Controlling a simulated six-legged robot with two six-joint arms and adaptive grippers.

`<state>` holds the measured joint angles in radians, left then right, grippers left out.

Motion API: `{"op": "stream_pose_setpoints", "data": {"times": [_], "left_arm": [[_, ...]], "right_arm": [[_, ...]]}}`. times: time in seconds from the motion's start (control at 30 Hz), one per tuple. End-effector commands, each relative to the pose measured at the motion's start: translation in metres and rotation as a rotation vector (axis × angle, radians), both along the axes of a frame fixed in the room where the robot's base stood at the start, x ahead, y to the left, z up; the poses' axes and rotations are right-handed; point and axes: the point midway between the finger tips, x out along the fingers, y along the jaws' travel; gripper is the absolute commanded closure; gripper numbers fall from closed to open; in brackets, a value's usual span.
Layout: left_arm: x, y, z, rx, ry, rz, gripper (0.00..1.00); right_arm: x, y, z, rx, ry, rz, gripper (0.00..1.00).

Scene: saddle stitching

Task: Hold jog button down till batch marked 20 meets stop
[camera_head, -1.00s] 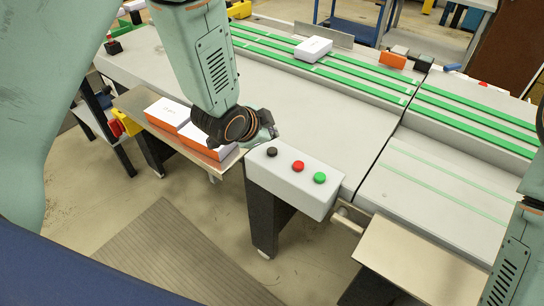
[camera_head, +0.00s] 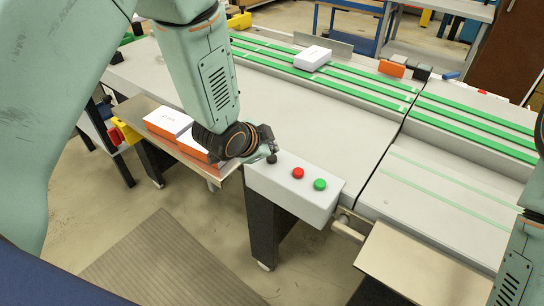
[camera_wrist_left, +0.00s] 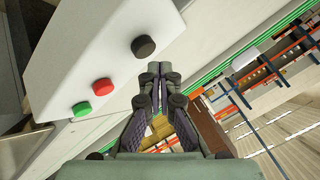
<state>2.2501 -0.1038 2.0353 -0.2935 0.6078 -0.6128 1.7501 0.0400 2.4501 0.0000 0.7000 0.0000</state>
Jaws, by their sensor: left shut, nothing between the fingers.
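The grey control box (camera_head: 285,192) carries a black button (camera_head: 272,158), a red button (camera_head: 298,173) and a green button (camera_head: 320,184); none has a readable label. My left gripper (camera_head: 264,151) is shut and empty, its tips right beside the black button. In the left wrist view the closed fingertips (camera_wrist_left: 159,68) are close to the black button (camera_wrist_left: 143,46); I cannot tell whether they touch it. A white batch (camera_head: 312,57) lies on the green belts, its marking too small to read. A flat grey plate (camera_head: 323,42) stands behind it. My right gripper is out of view.
Orange-and-white batches (camera_head: 168,121) lie on a metal shelf left of the control box. An orange block (camera_head: 391,68) and dark blocks sit at the belt's far edge. A bare metal plate (camera_head: 415,262) juts out at lower right. The grey tabletop between is clear.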

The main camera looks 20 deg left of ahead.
Motion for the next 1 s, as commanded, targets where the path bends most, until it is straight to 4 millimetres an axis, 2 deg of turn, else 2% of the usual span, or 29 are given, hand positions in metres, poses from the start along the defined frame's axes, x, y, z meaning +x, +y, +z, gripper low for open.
{"op": "stream_pose_setpoints", "data": {"times": [0.6,1.0], "left_arm": [[0.0,0.0,-0.0002,0.0,0.0,0.0,1.0],[0.001,0.0008,-0.0096,0.0,0.0,0.0,1.0]], "right_arm": [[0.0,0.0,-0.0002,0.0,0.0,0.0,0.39],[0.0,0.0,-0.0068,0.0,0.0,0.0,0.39]]}}
